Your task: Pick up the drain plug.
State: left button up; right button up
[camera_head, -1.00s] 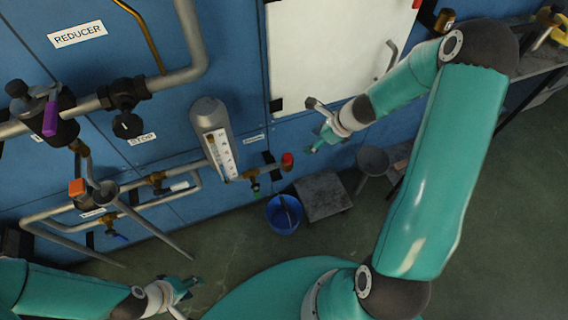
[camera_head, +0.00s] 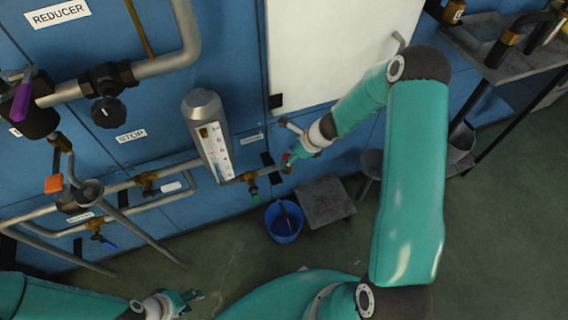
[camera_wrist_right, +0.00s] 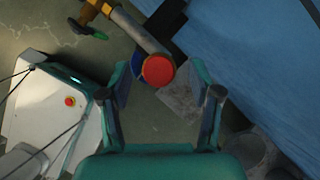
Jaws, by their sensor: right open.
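The drain plug (camera_wrist_right: 158,70) is a round red cap on the end of a short grey pipe in the right wrist view. It sits between and beyond the spread fingers of my right gripper (camera_wrist_right: 160,80), which is open and empty. In the head view the red plug (camera_head: 286,157) is partly hidden by my right gripper (camera_head: 292,159), right at its fingertips. I cannot tell whether they touch. My left gripper (camera_head: 190,297) is low at the left, away from the plug; its jaw opening is too small to judge.
A green-handled valve (camera_head: 253,192) is on the drain pipe. Below stands a blue bucket (camera_head: 276,226) beside a grey slab (camera_head: 326,202) on the floor. The blue cabinet wall (camera_wrist_right: 235,50) is close on the right in the wrist view. A grey gauge (camera_head: 213,135) stands left of the plug.

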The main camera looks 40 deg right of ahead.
jog(key=shift+w+a+f, duration=0.15)
jog(key=shift+w+f, duration=0.1)
jog(key=shift+f, duration=0.15)
grip_shut()
jog(key=shift+r, duration=0.1)
